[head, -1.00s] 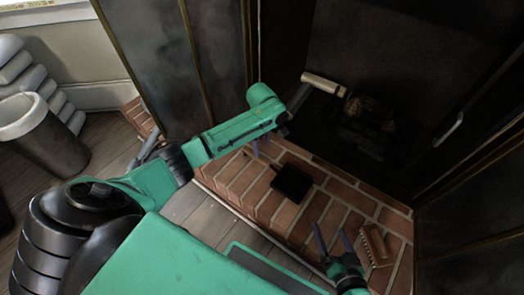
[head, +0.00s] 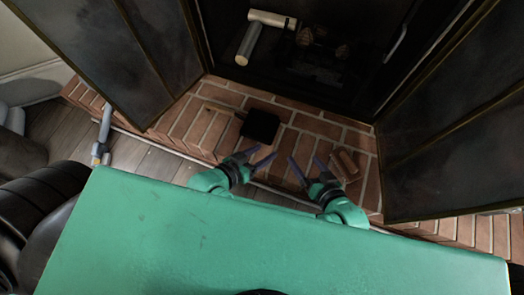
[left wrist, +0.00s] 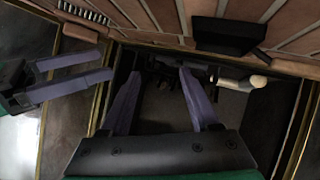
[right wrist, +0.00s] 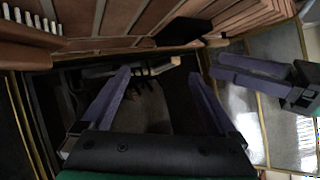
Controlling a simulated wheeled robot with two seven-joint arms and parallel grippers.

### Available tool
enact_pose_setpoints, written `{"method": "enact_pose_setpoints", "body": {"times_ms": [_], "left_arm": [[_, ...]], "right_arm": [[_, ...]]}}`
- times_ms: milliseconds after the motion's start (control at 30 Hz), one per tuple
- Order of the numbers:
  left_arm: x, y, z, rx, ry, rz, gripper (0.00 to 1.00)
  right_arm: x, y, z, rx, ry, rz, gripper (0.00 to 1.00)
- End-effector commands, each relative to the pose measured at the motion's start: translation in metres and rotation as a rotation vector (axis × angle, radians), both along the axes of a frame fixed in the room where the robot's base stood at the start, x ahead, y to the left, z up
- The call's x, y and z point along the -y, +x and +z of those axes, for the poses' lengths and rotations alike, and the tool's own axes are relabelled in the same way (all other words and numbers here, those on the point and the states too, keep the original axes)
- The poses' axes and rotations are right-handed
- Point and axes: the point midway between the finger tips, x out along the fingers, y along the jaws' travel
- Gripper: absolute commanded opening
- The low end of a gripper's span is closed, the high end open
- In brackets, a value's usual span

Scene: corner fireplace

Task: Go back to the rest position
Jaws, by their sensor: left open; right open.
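In the head view, my left gripper (head: 264,155) is open and empty over the front of the brick hearth, just below a black dustpan (head: 260,126). My right gripper (head: 305,160) is open and empty beside it, left of a small wooden brush (head: 346,165). Both forearms are drawn in close to my green body and point towards the fireplace. The left wrist view shows empty spread fingers (left wrist: 159,73), with the right gripper (left wrist: 68,80) at the left. The right wrist view shows empty spread fingers (right wrist: 160,72), with the left gripper (right wrist: 250,72) at the right.
The brick hearth (head: 310,125) fronts the dark firebox, where pale cylindrical pieces (head: 270,19) and log-like lumps (head: 342,50) lie. Open glass doors stand at left (head: 165,45) and right (head: 450,140). A grey rod-like object (head: 104,128) stands at the left.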

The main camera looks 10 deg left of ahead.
Motion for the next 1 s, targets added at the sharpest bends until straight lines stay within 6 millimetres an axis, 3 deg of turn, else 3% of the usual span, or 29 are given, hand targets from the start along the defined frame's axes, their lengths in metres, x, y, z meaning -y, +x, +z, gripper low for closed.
{"method": "enact_pose_setpoints", "body": {"times_ms": [433, 567, 767, 867, 1000], "left_arm": [[0.001, 0.000, -0.001, -0.008, -0.002, -0.001, 0.62], [-0.008, -0.005, 0.002, -0.053, 0.046, -0.001, 0.62], [-0.064, -0.039, -0.007, -0.257, 0.251, 0.010, 0.62], [-0.099, -0.070, -0.010, -0.379, 0.351, 0.017, 0.62], [-0.146, -0.126, 0.004, -0.559, 0.467, 0.021, 0.62]], "right_arm": [[0.001, 0.000, 0.000, -0.001, -0.003, -0.001, 0.94], [0.010, -0.004, 0.003, -0.045, -0.053, -0.002, 0.94], [0.065, -0.039, -0.006, -0.249, -0.257, -0.011, 0.94], [0.100, -0.070, -0.009, -0.372, -0.356, -0.017, 0.94], [0.147, -0.126, 0.006, -0.552, -0.473, -0.020, 0.94]]}}
